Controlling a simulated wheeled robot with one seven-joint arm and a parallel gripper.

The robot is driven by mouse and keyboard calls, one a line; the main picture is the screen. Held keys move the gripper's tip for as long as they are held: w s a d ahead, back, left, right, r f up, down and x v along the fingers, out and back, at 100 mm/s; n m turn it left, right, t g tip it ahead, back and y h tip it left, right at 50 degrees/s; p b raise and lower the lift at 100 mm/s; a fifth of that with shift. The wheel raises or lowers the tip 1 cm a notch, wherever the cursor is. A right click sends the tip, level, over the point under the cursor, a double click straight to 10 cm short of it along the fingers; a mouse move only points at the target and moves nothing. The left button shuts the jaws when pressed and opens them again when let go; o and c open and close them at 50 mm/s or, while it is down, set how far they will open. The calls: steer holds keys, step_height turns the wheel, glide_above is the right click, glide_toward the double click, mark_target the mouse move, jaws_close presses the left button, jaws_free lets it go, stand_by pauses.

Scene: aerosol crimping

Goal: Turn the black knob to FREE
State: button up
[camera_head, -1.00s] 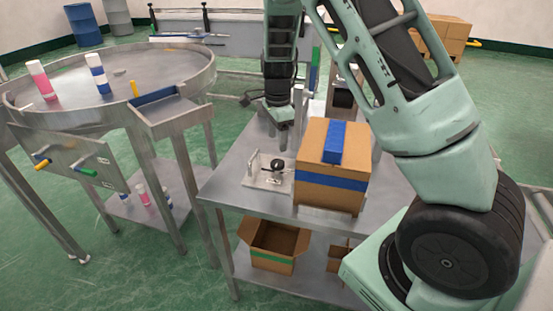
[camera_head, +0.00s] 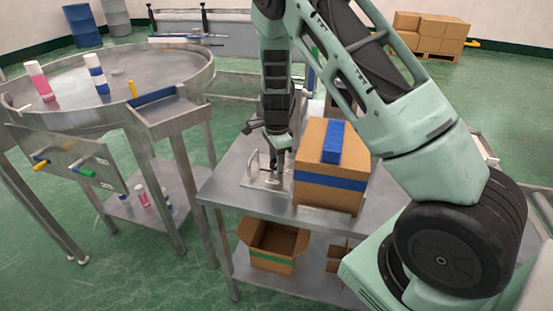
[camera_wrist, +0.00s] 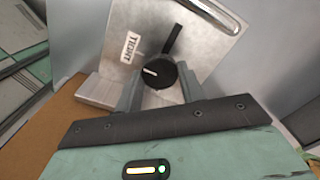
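The round black knob (camera_wrist: 161,74) sits on a tilted metal plate (camera_wrist: 205,62) in the wrist view. A short white mark on its face points left. A label reading TIGHT (camera_wrist: 130,47) is up and left of the knob; no FREE label shows. A black bar (camera_wrist: 173,39) runs up and right from behind the knob. My gripper (camera_wrist: 160,84) has one finger on each side of the knob, apparently with small gaps. In the head view my gripper (camera_head: 274,172) is down at the plate (camera_head: 256,180) and hides the knob.
A cardboard box (camera_head: 325,190) with blue tape stands on the steel table (camera_head: 235,165) just right of my gripper. A metal handle (camera_wrist: 210,14) rises from the plate. A round steel table (camera_head: 140,75) with spray cans is at the left.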

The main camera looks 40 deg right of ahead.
steer(key=shift+c, duration=0.6)
steer(key=n, duration=0.8)
steer(key=shift+n, duration=0.3)
steer(key=n, duration=0.9)
steer(key=shift+n, duration=0.3)
steer(key=o, duration=1)
